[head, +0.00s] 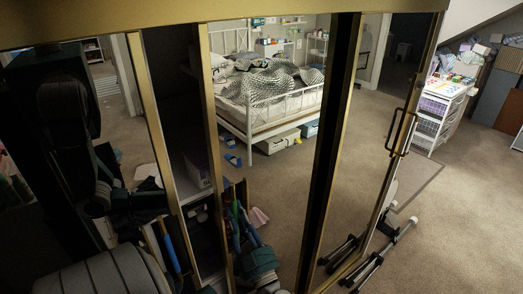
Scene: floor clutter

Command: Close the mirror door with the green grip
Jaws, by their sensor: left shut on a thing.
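The wardrobe front has tall mirror doors in gold frames. One mirror door (270,165) reflects the bed, and a dark gap (172,75) beside its left frame shows shelves inside the wardrobe. A narrow green grip (235,209) is low by that door's left frame. My left gripper (242,228) is at this grip and shut on it; its fingers partly hide the grip, and the exact contact is hard to see. Another mirror door at the right has a dark bar handle (398,132). My right gripper is not in view.
White shelves with a box (197,170) stand in the gap. A metal stand (383,255) is on the carpet at the lower right, close to the right door. A white drawer cart (440,110) stands farther right. Open carpet (460,215) lies at the right.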

